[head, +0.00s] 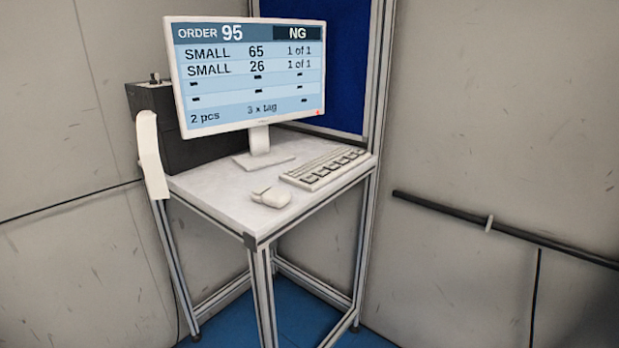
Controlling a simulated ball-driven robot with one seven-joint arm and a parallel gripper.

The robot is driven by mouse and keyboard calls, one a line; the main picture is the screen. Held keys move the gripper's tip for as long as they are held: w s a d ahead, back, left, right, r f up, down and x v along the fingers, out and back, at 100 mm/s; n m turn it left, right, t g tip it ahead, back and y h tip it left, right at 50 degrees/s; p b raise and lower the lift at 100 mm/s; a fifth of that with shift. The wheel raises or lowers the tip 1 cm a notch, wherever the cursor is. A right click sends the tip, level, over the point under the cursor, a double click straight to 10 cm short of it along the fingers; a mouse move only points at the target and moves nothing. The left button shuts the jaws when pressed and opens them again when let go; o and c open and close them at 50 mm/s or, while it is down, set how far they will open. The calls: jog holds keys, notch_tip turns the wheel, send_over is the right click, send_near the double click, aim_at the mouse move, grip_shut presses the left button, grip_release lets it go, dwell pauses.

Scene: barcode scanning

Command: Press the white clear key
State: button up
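A pale keyboard (325,169) lies on the right part of a small white-topped table (222,200). Its front row holds several larger keys; their labels, and which one is the white clear key, are too small to tell. A monitor (249,75) stands behind on the table. Its screen reads ORDER 95, NG, SMALL 65 1 of 1, SMALL 26 1 of 1, 2 pcs, 3 x tag. My gripper is not in view.
A white mouse (271,197) lies left of the keyboard, near the table's front. A black box (190,135) stands behind at the left, with a white curved part (151,155) at the table's left edge. A dark rail (505,229) runs along the right wall.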

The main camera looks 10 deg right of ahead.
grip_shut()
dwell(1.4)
